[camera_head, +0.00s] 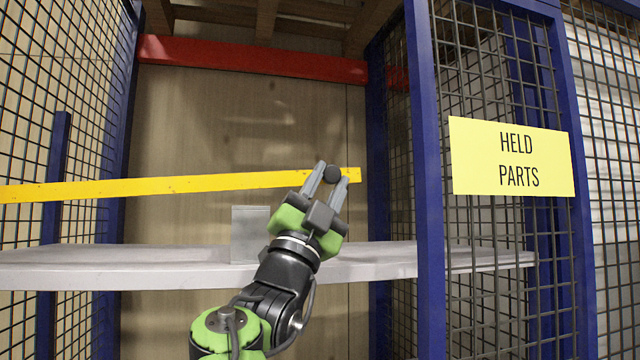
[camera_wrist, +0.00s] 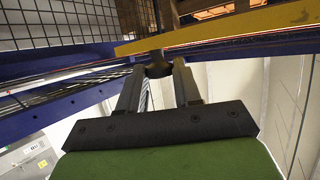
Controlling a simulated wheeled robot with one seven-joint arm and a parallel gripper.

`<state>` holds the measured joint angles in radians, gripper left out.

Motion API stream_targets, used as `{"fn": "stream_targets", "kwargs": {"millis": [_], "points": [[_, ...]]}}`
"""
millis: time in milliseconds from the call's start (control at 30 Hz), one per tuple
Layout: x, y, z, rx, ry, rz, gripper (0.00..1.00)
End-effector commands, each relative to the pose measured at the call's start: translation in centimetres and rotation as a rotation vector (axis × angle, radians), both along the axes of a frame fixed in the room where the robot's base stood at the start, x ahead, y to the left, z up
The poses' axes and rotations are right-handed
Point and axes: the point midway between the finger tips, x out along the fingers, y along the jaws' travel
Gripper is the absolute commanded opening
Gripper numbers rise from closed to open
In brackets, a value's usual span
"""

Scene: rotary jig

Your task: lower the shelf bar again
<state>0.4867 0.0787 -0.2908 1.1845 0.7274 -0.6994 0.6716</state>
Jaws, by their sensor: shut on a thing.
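The shelf bar (camera_head: 190,184) is a long yellow bar across the front of the shelf bay in the head view. It runs nearly level, with its right end slightly higher. It also crosses the top of the wrist view (camera_wrist: 230,31). A dark round knob (camera_head: 333,173) sits near the bar's right end. My gripper (camera_head: 331,178) is shut on this knob, one finger on each side. In the wrist view the fingertips (camera_wrist: 159,72) close around the knob's dark stem below the bar.
A grey shelf board (camera_head: 130,268) lies below the bar, with a small grey plate (camera_head: 249,232) standing on it. Blue posts (camera_head: 427,180) and wire mesh flank the bay. A yellow HELD PARTS sign (camera_head: 512,158) hangs at right. A red beam (camera_head: 250,58) crosses above.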

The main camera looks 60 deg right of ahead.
Motion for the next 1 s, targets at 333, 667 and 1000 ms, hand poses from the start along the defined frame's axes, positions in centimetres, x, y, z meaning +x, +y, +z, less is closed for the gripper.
{"fn": "stream_targets", "kwargs": {"millis": [333,667,1000], "points": [[0.1,-0.2,-5.7,0.059,-0.061,0.003,0.00],[0.1,-0.4,-6.9,0.081,-0.074,0.000,0.00],[0.1,-0.4,-6.9,0.083,-0.072,-0.005,0.40]]}}
